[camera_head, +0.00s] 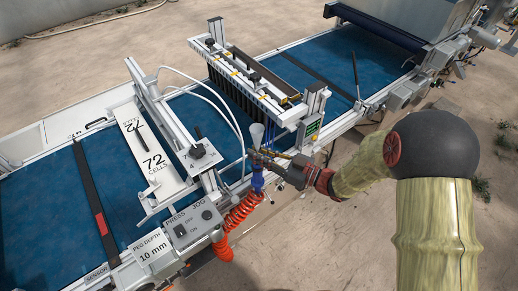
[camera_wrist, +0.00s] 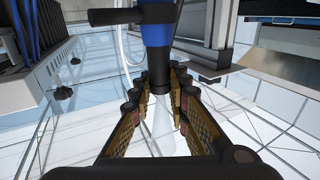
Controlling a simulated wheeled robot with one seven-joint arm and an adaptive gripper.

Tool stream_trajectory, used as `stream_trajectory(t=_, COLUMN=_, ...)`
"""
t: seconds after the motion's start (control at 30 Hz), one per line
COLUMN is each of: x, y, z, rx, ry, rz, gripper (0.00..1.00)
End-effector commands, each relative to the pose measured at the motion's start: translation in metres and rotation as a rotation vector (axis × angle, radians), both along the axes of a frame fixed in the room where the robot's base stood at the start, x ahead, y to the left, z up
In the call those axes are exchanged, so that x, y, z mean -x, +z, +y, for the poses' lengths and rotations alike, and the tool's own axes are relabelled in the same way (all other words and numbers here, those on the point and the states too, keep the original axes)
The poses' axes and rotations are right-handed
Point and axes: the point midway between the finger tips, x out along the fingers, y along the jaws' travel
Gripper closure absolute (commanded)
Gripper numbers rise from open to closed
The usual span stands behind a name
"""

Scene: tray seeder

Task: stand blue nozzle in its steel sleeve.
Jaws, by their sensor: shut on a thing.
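The blue nozzle (camera_head: 257,179) is at the near edge of the seeder, in the middle of the head view. It has a blue body at the lower end and a pale cone at the upper end. My gripper (camera_head: 263,157) comes from the right and is shut on it between body and cone. In the wrist view the blue nozzle (camera_wrist: 157,36) runs down from the top edge, and my gripper's fingers (camera_wrist: 159,82) close around its black neck. The pale cone shows between the fingers. I cannot pick out the steel sleeve with certainty.
A red coiled hose (camera_head: 243,209) hangs just below the nozzle. A press jog box (camera_head: 193,223) stands left of it, and the black-toothed seeding head (camera_head: 244,78) is behind. A white 72-cells plate (camera_head: 152,153) lies further left. The blue belt (camera_head: 342,54) runs behind.

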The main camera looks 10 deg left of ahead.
Motion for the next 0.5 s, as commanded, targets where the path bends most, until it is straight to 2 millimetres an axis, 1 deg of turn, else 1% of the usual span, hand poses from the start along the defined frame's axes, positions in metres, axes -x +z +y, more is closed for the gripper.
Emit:
stream_trajectory(t=0.27, x=0.0, y=-0.014, z=0.0, rx=-0.001, ry=-0.001, rz=0.001, gripper=1.0)
stream_trajectory(t=0.5, x=0.0, y=-0.033, z=0.0, rx=-0.002, ry=-0.002, rz=0.001, gripper=1.0)
